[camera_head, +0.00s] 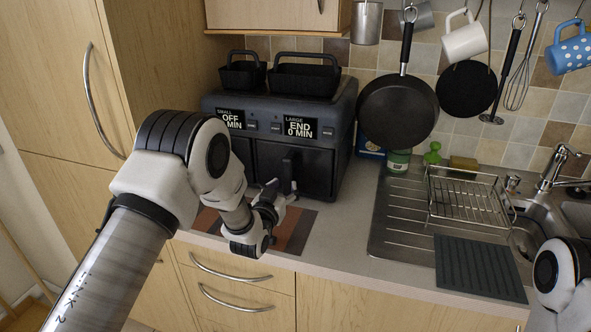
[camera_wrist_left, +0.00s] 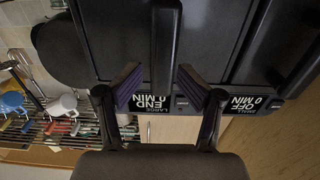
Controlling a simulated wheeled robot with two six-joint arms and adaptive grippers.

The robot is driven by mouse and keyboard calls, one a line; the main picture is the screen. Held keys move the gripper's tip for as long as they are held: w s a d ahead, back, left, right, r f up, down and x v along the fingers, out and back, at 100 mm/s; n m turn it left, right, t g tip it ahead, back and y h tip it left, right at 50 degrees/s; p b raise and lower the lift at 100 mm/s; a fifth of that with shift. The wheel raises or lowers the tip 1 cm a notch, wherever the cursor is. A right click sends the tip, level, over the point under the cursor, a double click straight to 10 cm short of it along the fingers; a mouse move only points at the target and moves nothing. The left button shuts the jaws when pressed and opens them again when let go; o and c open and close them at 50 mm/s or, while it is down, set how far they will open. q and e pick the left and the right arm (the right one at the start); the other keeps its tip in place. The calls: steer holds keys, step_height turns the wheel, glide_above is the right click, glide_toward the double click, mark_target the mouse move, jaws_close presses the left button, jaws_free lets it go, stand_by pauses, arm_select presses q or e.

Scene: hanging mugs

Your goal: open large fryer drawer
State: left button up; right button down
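The dark dual air fryer (camera_head: 350,110) stands on the counter against the tiled wall. Its large drawer (camera_head: 268,160) is the right one, below the display reading LARGE END 0 MIN, and looks closed. The black drawer handle (camera_head: 290,168) sticks out at its front. My left gripper (camera_head: 279,194) is in front of this drawer, at the handle's lower part. In the left wrist view, which is upside down, my left gripper (camera_wrist_left: 160,75) is open, one finger each side of the handle (camera_wrist_left: 165,40). I cannot tell whether they touch it. My right gripper is out of view.
Two black baskets (camera_head: 303,77) sit on top of the fryer. A striped mat (camera_head: 292,234) lies on the counter before it. Pans (camera_head: 398,112) and mugs (camera_head: 464,42) hang at the right. A dish rack (camera_head: 468,197) stands by the sink.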

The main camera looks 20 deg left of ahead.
mark_target(286, 175)
arm_select(q)
steer(key=shift+w+a+r+p, duration=0.25)
steer(key=shift+w+r+p, duration=0.4)
steer(key=shift+w+r, duration=0.4)
steer(key=w, duration=0.1)
steer(key=w+f, duration=0.1)
steer(key=w, duration=0.1)
steer(key=shift+w+d+f, duration=0.15)
steer(key=shift+d+f, duration=0.05)
steer(key=shift+s+r, duration=0.15)
steer(key=shift+s, duration=0.05)
steer(key=shift+s+r, duration=0.15)
steer(key=shift+s, duration=0.05)
steer(key=c, duration=0.5)
jaws_close()
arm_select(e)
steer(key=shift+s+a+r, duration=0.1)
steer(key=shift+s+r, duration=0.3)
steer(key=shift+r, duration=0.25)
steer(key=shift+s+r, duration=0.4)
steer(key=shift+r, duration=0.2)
